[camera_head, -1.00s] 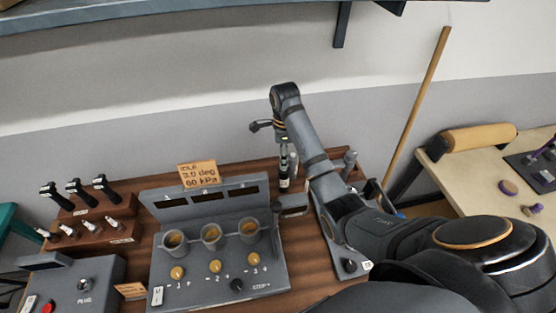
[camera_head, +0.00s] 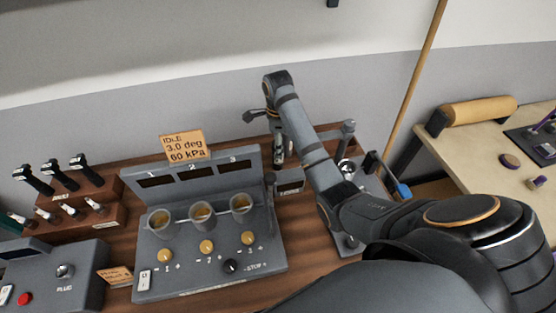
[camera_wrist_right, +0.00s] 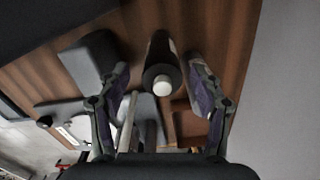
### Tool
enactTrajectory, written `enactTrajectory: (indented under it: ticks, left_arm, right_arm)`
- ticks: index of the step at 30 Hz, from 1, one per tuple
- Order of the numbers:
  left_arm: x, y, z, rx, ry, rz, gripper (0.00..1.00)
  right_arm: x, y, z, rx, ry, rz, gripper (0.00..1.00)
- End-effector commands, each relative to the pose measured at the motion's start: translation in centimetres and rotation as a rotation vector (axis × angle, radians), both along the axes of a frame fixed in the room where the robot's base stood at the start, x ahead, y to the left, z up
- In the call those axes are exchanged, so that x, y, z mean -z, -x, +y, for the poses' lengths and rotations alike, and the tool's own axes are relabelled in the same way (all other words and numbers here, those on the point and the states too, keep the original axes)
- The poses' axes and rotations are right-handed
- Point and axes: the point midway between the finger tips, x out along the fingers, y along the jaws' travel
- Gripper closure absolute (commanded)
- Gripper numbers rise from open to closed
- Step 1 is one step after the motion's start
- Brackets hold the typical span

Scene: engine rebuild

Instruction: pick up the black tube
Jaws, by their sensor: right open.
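The black tube (camera_wrist_right: 158,50) stands upright on the wooden bench in the right wrist view, its pale round tip (camera_wrist_right: 163,84) facing the camera. My right gripper (camera_wrist_right: 163,90) is open, with one finger on each side of the tube. A gap shows on the left, and the right finger is close to the tube; I cannot tell whether it touches. In the head view my right gripper (camera_head: 279,152) points down behind the test panel and mostly hides the tube. My left gripper is not in view.
The grey panel (camera_head: 210,265) with several cups stands in front of the gripper. A wooden rack (camera_head: 85,222) with black coils and plugs is at the left. A grey fixture (camera_head: 347,245) with a blue-handled lever (camera_head: 403,190) stands at the right. The wall is close behind.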

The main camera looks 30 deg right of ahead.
Motion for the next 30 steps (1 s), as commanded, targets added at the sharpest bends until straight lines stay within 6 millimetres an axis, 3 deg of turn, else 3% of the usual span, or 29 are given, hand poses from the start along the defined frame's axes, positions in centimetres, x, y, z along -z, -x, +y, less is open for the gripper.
enactTrajectory:
  ticks: [1, 3, 10, 24, 30]
  left_arm:
    - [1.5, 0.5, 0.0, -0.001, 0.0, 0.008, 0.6]
    - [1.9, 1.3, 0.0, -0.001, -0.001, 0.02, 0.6]
    - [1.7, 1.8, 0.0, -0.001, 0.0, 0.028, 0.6]
    - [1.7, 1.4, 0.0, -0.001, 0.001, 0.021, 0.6]
    - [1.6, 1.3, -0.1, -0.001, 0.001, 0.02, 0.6]
  right_arm:
    - [1.8, 0.1, 0.0, 0.0, 0.0, 0.002, 0.35]
    - [2.6, 0.1, 0.0, 0.0, 0.0, 0.001, 0.35]
    - [2.5, 0.0, 0.0, 0.0, 0.0, 0.0, 0.35]
    - [2.5, 0.0, 0.0, 0.0, 0.0, 0.0, 0.99]
    - [2.5, 0.0, 0.0, 0.0, 0.0, 0.0, 1.0]
